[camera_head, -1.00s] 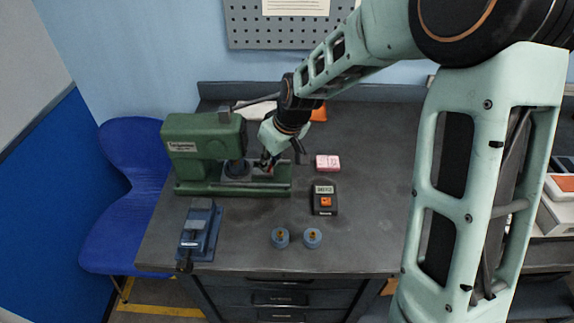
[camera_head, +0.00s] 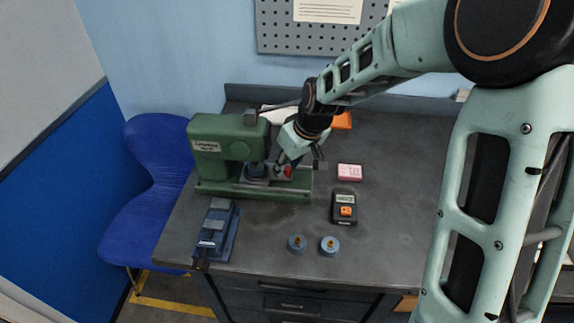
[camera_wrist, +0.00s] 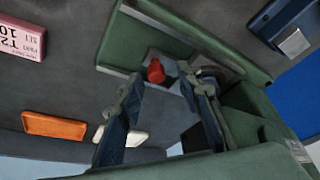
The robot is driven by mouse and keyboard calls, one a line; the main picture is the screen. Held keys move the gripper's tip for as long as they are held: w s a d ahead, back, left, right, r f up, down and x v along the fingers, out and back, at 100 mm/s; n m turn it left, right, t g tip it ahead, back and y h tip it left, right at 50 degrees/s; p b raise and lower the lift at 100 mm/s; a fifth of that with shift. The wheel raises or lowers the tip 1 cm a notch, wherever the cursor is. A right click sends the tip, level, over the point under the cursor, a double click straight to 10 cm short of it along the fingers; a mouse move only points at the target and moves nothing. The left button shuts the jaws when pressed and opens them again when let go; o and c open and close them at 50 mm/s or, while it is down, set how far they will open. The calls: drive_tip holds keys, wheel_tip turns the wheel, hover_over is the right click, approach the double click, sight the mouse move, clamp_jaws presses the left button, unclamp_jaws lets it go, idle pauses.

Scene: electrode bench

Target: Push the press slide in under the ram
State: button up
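The green press (camera_head: 205,165) stands at the left of the bench, its ram over the left part of its base. The grey press slide (camera_head: 262,182) lies on the base, its left part below the ram; its red knob (camera_head: 288,171) is on the right part. In the wrist view the red knob (camera_wrist: 155,70) shows between and just beyond my spread fingertips. My gripper (camera_head: 285,162) reaches down from the right over the slide. It is open, and I cannot tell whether a finger touches the knob or slide. The gripper (camera_wrist: 160,88) partly hides the slide.
A blue vise (camera_head: 216,228) stands in front of the press. Two small blue round holders (camera_head: 297,243), a black meter (camera_head: 344,208) and a pink box (camera_head: 349,172) lie to the right. An orange item (camera_head: 342,121) lies behind my wrist. The bench's right middle is free.

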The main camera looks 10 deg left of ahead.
drive_tip(key=v, duration=1.1)
drive_tip(key=shift+r, duration=0.35)
drive_tip(key=shift+d+f, duration=0.1)
